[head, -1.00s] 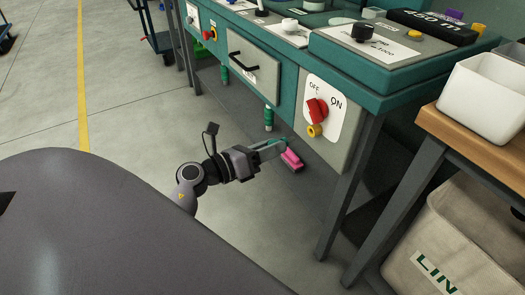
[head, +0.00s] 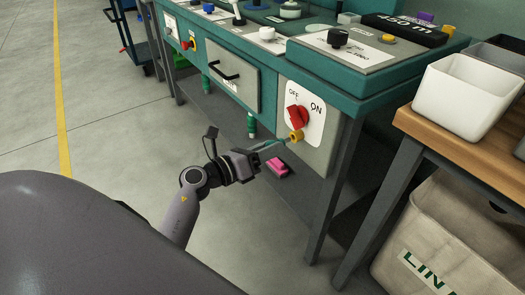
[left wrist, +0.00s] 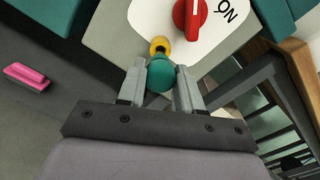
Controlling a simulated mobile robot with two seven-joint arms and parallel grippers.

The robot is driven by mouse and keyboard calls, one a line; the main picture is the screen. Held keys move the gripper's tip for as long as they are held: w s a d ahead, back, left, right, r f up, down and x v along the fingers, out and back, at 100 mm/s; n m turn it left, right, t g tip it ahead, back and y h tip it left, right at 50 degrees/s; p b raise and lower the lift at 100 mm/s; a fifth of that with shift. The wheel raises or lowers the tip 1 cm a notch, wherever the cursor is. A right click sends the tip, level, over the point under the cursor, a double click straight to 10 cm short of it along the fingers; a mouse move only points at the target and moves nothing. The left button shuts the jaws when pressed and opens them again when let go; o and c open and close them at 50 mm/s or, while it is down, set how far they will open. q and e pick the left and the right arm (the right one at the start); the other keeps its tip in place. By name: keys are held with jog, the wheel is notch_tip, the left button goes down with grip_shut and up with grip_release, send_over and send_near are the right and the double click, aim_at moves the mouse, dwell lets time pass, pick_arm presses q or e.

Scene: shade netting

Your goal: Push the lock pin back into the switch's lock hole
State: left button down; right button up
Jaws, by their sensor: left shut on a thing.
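The red switch (head: 297,116) sits on a white plate marked OFF and ON on the machine's front panel. A yellow ring (head: 296,136), seemingly its lock hole, lies just below the red knob. In the left wrist view the ring (left wrist: 160,46) is straight ahead of the fingers. My left gripper (head: 272,148) is shut on a teal round-headed piece (left wrist: 160,77), seemingly the lock pin, and points at the ring. The pin's head hides its far end, so I cannot tell whether it is in the ring. My right gripper is not in view.
A pink block (head: 278,167) lies low under the machine, below my left gripper. A wooden-topped table (head: 440,146) with a white bin (head: 470,93) stands at the right, a canvas bin (head: 425,235) beneath it. Machine legs flank the underside. The floor at left is open.

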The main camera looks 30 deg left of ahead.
pick_arm(q)
jog(key=shift+w+d, duration=0.15)
jog(key=shift+w, duration=0.2)
dwell(0.4)
jog(key=shift+p, duration=0.3)
dwell(0.4)
jog(key=shift+x, duration=0.8)
dwell(1.0)
jog(key=shift+w+d, duration=0.2)
jog(key=shift+w, duration=0.25)
jog(key=shift+r, duration=0.1)
jog(key=c, duration=0.7)
grip_release()
jog(key=shift+o, duration=0.2)
